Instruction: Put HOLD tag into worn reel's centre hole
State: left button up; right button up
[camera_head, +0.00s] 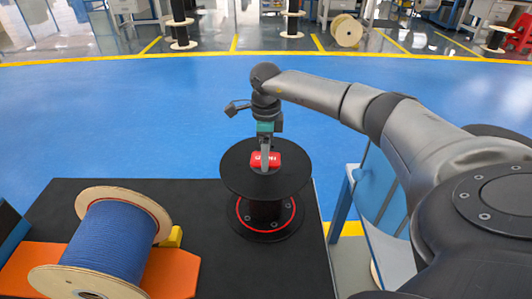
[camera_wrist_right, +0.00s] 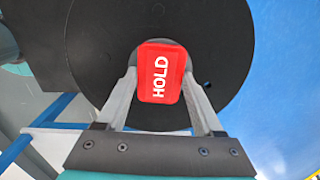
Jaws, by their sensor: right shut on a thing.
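The red HOLD tag (camera_head: 272,158) is held over the middle of a black reel (camera_head: 238,180) that stands upright on the dark table top. My right gripper (camera_head: 265,160) comes down from above and is shut on the tag. In the right wrist view, the tag (camera_wrist_right: 160,88) sits between the two fingers with its white lettering toward the camera. The black reel's top flange (camera_wrist_right: 222,45) lies behind it. The tag covers the reel's centre hole, so I cannot tell whether any of it is inside. My left gripper is not in view.
A wooden reel of blue cable (camera_head: 112,238) lies on its side in an orange cradle (camera_head: 175,270) at the left, beside a small yellow block (camera_head: 172,237). The dark table top (camera_head: 190,195) is bare between the cradle and the black reel. Blue floor lies beyond.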

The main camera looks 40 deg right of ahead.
jog(key=shift+f, duration=0.15)
jog(key=o, duration=1.1)
notch_tip(320, 180, up, 11)
jog(key=p, duration=1)
